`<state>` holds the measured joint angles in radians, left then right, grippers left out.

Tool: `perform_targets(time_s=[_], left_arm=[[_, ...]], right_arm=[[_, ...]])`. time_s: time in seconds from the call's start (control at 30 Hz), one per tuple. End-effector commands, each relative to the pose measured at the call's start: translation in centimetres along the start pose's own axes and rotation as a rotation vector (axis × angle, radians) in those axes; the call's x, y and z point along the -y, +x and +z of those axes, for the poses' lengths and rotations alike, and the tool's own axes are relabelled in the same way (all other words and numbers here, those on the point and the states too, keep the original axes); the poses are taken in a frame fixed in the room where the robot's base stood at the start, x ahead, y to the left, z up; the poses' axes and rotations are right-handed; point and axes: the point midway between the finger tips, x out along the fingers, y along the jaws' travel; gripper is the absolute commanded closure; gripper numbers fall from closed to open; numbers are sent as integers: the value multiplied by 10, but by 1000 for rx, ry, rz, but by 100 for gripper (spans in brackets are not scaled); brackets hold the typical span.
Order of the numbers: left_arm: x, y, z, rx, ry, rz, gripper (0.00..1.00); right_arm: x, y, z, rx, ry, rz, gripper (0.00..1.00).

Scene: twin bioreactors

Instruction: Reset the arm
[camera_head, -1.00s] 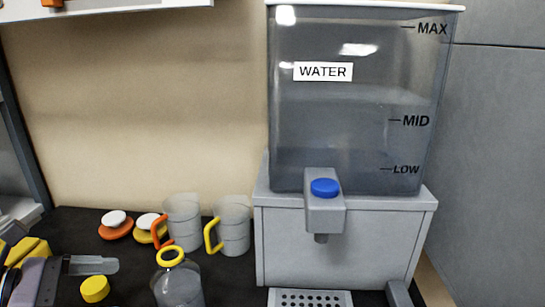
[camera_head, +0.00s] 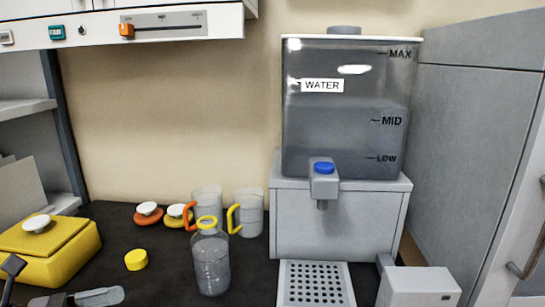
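Part of my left gripper (camera_head: 97,297) shows at the bottom left edge, with a pale finger-like tip and dark parts. Most of it is cut off by the frame, so I cannot tell whether it is open or shut. It is low, in front of the yellow box (camera_head: 68,262) and left of the clear bottle with a yellow ring (camera_head: 212,265), apart from the bottle. I see nothing held in the visible part. My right gripper is not in view.
A water tank (camera_head: 345,110) with a blue-button tap (camera_head: 323,167) stands over a perforated drip tray (camera_head: 316,284). A pale grey box (camera_head: 418,287) stands right of it. Two clear jugs, a yellow cap (camera_head: 136,260) and two lids stand left. A slider panel (camera_head: 165,23) hangs above.

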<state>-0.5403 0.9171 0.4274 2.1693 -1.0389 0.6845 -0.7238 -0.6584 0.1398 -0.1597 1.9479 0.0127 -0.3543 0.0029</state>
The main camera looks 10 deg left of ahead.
Motion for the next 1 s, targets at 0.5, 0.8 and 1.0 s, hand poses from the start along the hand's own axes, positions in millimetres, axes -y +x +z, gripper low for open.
perform_targets(time_s=[0.5,0.8,1.0], left_arm=[[-52,27,-198,870,-2136,283,0],[5,67,-296,995,-2790,462,0],[10,69,-302,1000,-2831,478,0]], right_arm=[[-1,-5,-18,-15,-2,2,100],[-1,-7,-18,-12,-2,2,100],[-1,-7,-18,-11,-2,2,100]])
